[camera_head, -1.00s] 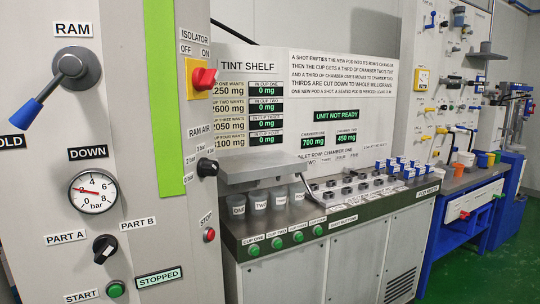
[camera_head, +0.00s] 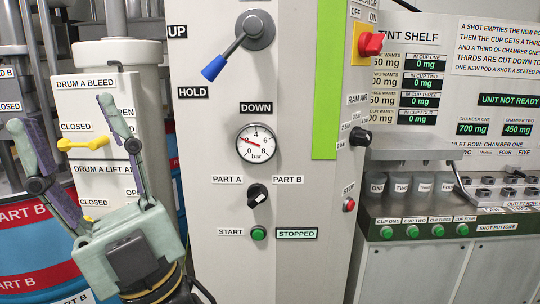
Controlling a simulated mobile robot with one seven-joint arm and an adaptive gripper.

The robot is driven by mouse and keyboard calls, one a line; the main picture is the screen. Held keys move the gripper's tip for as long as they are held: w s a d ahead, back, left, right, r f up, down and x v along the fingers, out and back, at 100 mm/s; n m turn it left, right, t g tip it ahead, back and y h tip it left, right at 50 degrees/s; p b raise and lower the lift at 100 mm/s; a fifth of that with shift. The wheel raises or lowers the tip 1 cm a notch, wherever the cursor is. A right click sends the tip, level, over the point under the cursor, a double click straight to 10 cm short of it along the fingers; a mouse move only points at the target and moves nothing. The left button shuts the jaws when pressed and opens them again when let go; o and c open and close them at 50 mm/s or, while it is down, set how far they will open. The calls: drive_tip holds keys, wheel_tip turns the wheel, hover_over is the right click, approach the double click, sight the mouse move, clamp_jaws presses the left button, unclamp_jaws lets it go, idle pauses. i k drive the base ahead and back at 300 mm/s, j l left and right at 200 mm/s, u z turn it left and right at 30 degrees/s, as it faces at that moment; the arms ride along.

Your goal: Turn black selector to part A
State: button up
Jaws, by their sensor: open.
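The black selector (camera_head: 258,196) sits on the grey panel, below and between the PART A label (camera_head: 227,180) and the PART B label (camera_head: 288,180). It has a slanted pale mark on its face, and I cannot tell surely which label it points to. My gripper (camera_head: 60,113) is at the lower left with its fingers spread upward and nothing between them. It is well to the left of the selector, in front of the drums, and touches nothing that I can see.
Above the selector are a pressure gauge (camera_head: 257,142) and a blue-tipped ram lever (camera_head: 227,57). The green START button (camera_head: 258,233) is just below it. A red isolator knob (camera_head: 371,44) and a red STOP button (camera_head: 349,204) are to the right. A yellow valve handle (camera_head: 84,144) is near my gripper.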

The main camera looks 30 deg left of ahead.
sight(258, 194)
drive_tip(key=i+l+u, duration=0.2)
drive_tip(key=l, duration=0.2)
drive_tip(key=l+u, duration=0.2)
drive_tip(key=l, duration=0.2)
drive_tip(key=i+l+u, duration=0.2)
drive_tip(key=l, duration=0.25)
drive_tip(key=k, duration=0.1)
